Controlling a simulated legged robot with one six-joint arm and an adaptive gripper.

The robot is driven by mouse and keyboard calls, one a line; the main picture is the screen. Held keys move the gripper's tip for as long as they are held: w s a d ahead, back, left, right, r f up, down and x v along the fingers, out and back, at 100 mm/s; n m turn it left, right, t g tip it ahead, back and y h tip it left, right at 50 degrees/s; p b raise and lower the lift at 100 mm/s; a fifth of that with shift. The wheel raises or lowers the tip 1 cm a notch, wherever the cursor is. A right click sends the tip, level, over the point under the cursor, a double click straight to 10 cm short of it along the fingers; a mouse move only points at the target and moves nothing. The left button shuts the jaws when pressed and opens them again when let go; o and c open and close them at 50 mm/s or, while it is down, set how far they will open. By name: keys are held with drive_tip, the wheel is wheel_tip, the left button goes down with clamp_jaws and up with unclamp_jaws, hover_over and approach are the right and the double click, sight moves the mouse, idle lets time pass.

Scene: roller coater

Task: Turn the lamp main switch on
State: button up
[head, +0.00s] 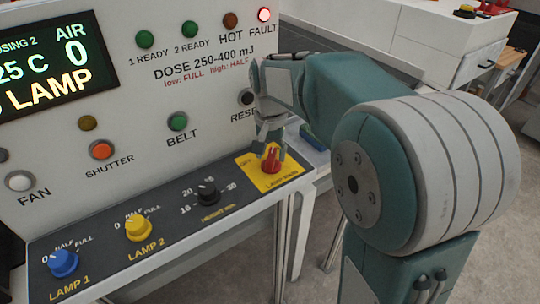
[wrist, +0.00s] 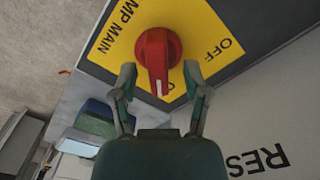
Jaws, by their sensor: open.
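The lamp main switch is a red rotary knob (head: 271,159) on a yellow plate (head: 256,179) at the right end of the sloped control strip. In the wrist view the red knob (wrist: 157,58) fills the upper middle, and its white pointer mark lies between my fingertips. "OFF" and "MP MAIN" are readable on the yellow plate (wrist: 112,32). My gripper (head: 270,135) points down at the knob from above. In the wrist view my gripper (wrist: 160,80) is open, with one finger on each side of the knob's pointer end. I cannot tell whether either finger touches it.
The strip also holds a black knob (head: 207,192), a yellow Lamp 2 knob (head: 138,228) and a blue Lamp 1 knob (head: 63,262). The upright panel above has several buttons, a lit red fault light (head: 264,14) and a display (head: 45,62). Floor shows right of the strip.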

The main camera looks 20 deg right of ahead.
sight(270, 154)
wheel_tip(270, 154, up, 11)
drive_tip(key=shift+f, duration=0.15)
drive_tip(key=shift+a, duration=0.1)
drive_tip(key=s+f+n+t, duration=0.2)
drive_tip(key=s+f, duration=0.2)
drive_tip(key=s, duration=0.6)
drive_tip(key=s+f+n+t, duration=0.3)
drive_tip(key=s, duration=0.7)
drive_tip(key=shift+s+f+n+t, duration=0.3)
drive_tip(key=shift+s+f, duration=0.05)
drive_tip(key=shift+s, duration=0.05)
idle(0.9)
